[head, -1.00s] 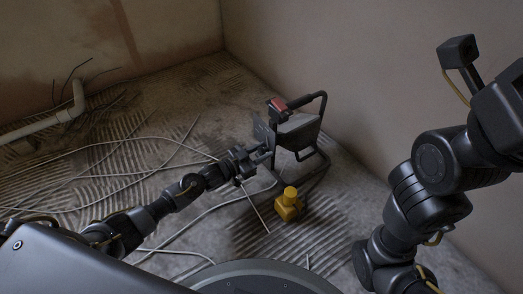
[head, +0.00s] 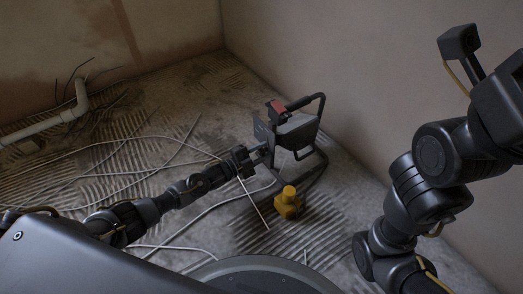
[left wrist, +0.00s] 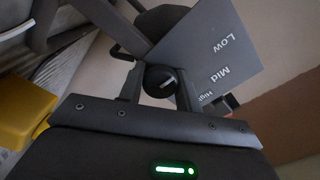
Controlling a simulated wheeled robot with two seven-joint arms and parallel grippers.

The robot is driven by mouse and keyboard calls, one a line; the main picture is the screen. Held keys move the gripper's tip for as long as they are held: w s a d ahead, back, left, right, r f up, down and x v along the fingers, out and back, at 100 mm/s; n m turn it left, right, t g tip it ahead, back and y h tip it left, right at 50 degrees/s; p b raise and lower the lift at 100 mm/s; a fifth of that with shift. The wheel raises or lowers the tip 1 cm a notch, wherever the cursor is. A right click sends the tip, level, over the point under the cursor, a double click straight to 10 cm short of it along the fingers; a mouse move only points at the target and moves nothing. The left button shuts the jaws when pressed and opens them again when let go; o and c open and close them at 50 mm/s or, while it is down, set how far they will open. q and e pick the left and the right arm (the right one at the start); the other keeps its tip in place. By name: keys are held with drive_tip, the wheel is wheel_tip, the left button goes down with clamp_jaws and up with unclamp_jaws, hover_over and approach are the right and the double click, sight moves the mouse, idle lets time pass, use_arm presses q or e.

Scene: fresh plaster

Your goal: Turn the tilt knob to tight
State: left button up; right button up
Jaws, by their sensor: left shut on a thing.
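The tilt knob (left wrist: 160,80) is round and black with a pale pointer mark, between the two fingers of my left gripper in the left wrist view. My left gripper (head: 260,152) is shut on it, at the left side of a dark device (head: 297,130) with a tubular frame. In the head view the gripper hides the knob. A grey plate (left wrist: 208,48) beside the knob carries the words Low, Mid and High; the mark points roughly toward the plate's side. I cannot read "tight" anywhere.
A yellow block (head: 288,204) stands on the floor close to the device's frame. White cables (head: 160,137) lie loose across the rough floor at left. A pale pipe (head: 50,122) runs along the left wall. The right wall (head: 400,80) is close behind the device.

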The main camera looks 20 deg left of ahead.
use_arm(q)
drive_tip(key=m+p, duration=0.1)
drive_tip(key=m, duration=0.4)
drive_tip(key=shift+m, duration=0.3)
drive_tip(key=m, duration=0.3)
drive_tip(key=shift+m, duration=0.3)
drive_tip(key=m+p, duration=0.1)
drive_tip(key=m, duration=0.4)
drive_tip(key=shift+f, duration=0.1)
drive_tip(key=shift+m+p, duration=0.4)
drive_tip(key=shift+m, duration=1.4)
drive_tip(key=o, duration=1)
